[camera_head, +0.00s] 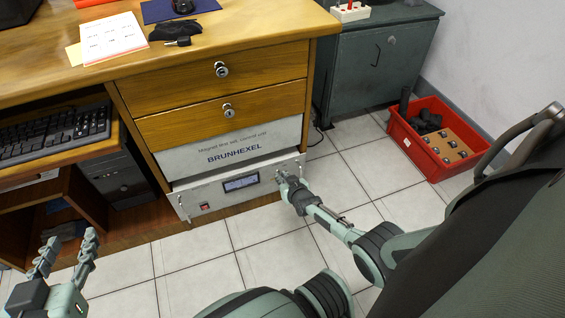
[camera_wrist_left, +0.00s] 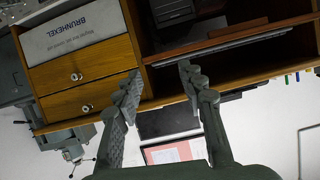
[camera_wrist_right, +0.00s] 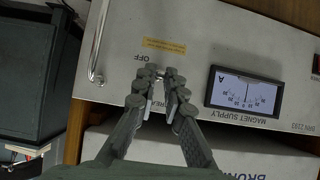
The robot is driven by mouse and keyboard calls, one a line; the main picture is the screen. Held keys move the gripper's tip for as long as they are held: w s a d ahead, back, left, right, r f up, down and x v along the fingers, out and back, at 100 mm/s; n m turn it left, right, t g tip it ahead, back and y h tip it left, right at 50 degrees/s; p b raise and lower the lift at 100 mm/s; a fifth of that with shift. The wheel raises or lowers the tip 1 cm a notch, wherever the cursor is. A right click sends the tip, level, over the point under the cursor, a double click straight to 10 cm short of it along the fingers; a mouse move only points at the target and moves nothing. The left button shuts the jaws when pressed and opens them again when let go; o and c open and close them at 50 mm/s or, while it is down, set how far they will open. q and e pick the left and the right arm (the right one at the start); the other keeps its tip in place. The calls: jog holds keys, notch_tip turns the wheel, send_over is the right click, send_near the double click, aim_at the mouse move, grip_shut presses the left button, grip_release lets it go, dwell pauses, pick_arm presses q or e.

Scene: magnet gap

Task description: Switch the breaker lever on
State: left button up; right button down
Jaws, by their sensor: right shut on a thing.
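The magnet supply (camera_head: 240,184) is a pale panel with a meter, low in the desk. It also shows upside down in the right wrist view (camera_wrist_right: 215,50). My right gripper (camera_head: 282,180) is at the panel's right part. In the right wrist view the gripper (camera_wrist_right: 157,88) is shut on the small metal breaker lever (camera_wrist_right: 160,71), beside the printed OFF. The fingers hide most of the lever and part of the printing next to it. My left gripper (camera_head: 66,250) is open and empty, away from the panel; its fingers also show apart in the left wrist view (camera_wrist_left: 160,80).
A metal handle (camera_wrist_right: 98,45) stands beside the lever. The meter (camera_wrist_right: 243,92) is on its other side. A BRUNHEXEL panel (camera_head: 230,148) sits above the supply, under two wooden drawers (camera_head: 220,110). A red crate (camera_head: 435,135) stands on the floor at right.

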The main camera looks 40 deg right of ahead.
pick_arm(q)
jog(key=s+a+f+n+g+y+p, duration=0.1)
jog(key=s+a+f+g+y+p, duration=0.3)
jog(key=s+a+f+g, duration=0.5)
jog(key=shift+s+a+f+n+g+y+p, duration=0.3)
jog(key=shift+s+a+f, duration=1.4)
jog(key=shift+a+f, duration=0.25)
pick_arm(e)
jog(key=shift+w+d+r+g+y, duration=0.1)
jog(key=shift+w+r+g+y, duration=0.15)
jog(key=shift+g, duration=0.6)
jog(key=shift+a+r+g+y, duration=0.15)
jog(key=shift+r+g, duration=0.15)
jog(key=shift+g, duration=0.5)
jog(key=shift+w+d+r+g+y, duration=0.2)
jog(key=shift+r+g, duration=0.1)
jog(key=shift+g, duration=0.55)
jog(key=c, duration=1.6)
grip_release()
jog(key=shift+r, duration=0.1)
